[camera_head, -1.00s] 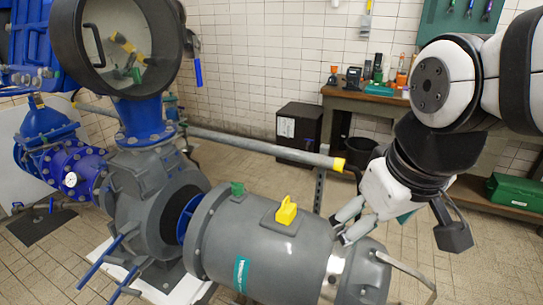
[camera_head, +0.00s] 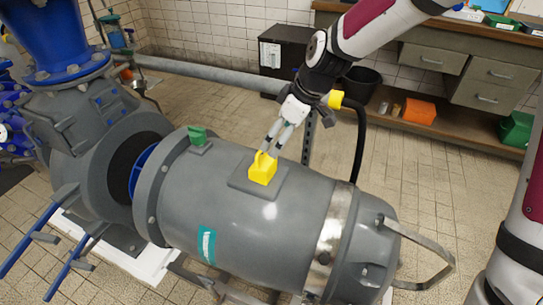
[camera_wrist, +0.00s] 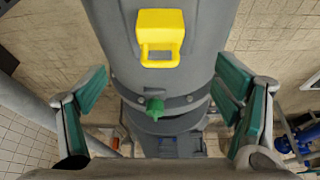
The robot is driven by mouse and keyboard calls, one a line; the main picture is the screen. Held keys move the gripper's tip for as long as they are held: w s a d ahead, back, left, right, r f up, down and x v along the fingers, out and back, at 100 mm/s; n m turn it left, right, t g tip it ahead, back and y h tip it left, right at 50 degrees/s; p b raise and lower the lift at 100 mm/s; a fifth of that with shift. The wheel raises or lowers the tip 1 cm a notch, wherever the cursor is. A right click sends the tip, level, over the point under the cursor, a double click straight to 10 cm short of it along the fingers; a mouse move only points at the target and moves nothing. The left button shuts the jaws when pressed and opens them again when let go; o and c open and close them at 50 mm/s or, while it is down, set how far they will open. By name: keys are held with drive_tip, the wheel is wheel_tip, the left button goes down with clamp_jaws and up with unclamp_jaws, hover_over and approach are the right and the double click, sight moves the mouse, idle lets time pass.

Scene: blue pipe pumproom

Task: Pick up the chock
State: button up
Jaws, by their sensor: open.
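The chock, a yellow block with a loop handle (camera_head: 262,171), sits on a flat grey pad on top of the grey motor housing (camera_head: 240,225). My gripper (camera_head: 270,148) is above and just behind the chock in the head view, its fingertips close to the handle. In the wrist view the chock (camera_wrist: 160,33) is at the top centre with its handle toward me. My green-padded fingers (camera_wrist: 163,85) are spread wide, empty, on either side below it. Whether a finger touches the chock cannot be told.
A small green fitting (camera_head: 197,136) stands on the housing left of the chock. A grey pipe (camera_head: 215,73) with a yellow end runs behind. A bent metal handle (camera_head: 425,265) sticks out at the housing's right end. A wooden workbench (camera_head: 440,65) stands at the back.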

sight(265, 162)
drive_tip(key=b+x, duration=0.3)
drive_tip(key=x, duration=1.1)
drive_tip(key=shift+d+b, duration=0.1)
drive_tip(key=shift+b, duration=0.25)
drive_tip(key=shift+r, duration=0.15)
drive_tip(key=c, duration=1.6)
